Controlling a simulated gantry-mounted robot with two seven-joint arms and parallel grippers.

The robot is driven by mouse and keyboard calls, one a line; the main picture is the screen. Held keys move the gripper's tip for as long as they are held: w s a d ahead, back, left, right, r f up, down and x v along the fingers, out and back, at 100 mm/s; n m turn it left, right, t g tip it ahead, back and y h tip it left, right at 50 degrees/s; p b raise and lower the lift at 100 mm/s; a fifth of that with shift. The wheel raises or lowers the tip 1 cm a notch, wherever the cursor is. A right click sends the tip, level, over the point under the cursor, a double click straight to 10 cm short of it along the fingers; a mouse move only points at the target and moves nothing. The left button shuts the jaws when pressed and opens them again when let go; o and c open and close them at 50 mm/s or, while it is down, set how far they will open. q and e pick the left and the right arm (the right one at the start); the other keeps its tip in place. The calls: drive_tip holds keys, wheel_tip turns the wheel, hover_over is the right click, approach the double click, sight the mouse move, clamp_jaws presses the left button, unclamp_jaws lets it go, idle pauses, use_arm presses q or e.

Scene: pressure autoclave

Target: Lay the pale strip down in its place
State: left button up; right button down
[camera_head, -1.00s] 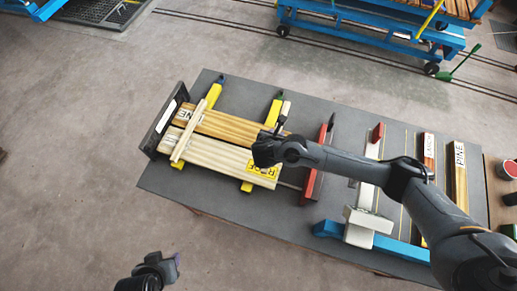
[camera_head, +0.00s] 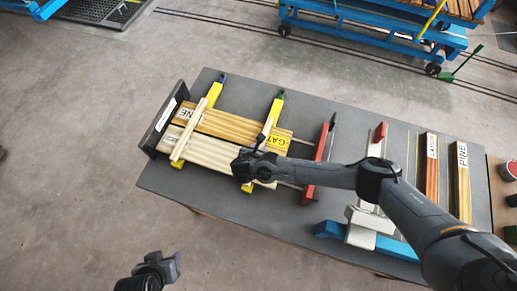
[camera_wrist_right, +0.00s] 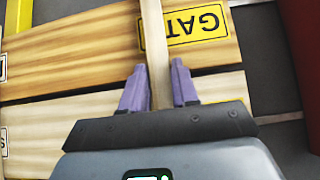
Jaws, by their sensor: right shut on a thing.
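A pale strip (camera_wrist_right: 154,40) is held upright in the picture between the purple fingertips of my right gripper (camera_wrist_right: 158,75) in the right wrist view. It runs across the boards beside the "GAT" label; I cannot tell whether it touches them. In the head view my right gripper (camera_head: 252,166) is over the right part of the pale board (camera_head: 212,152), near the brown board (camera_head: 232,124). The strip's far part (camera_head: 267,128) shows beyond it. Another pale strip (camera_head: 188,130) lies across both boards at their left end. My left gripper (camera_head: 168,268) is off the table, its jaws unclear.
A dark end plate (camera_head: 165,118) stands left, a red bar (camera_head: 319,160) right. A white and blue clamp (camera_head: 360,232) and labelled boards (camera_head: 461,180) lie further right.

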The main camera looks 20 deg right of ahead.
drive_tip(key=shift+f, duration=0.15)
drive_tip(key=c, duration=0.8)
unclamp_jaws()
drive_tip(key=shift+c, duration=0.2)
drive_tip(key=p+v, duration=0.1)
drive_tip(key=v, duration=1.1)
drive_tip(key=shift+r, duration=0.25)
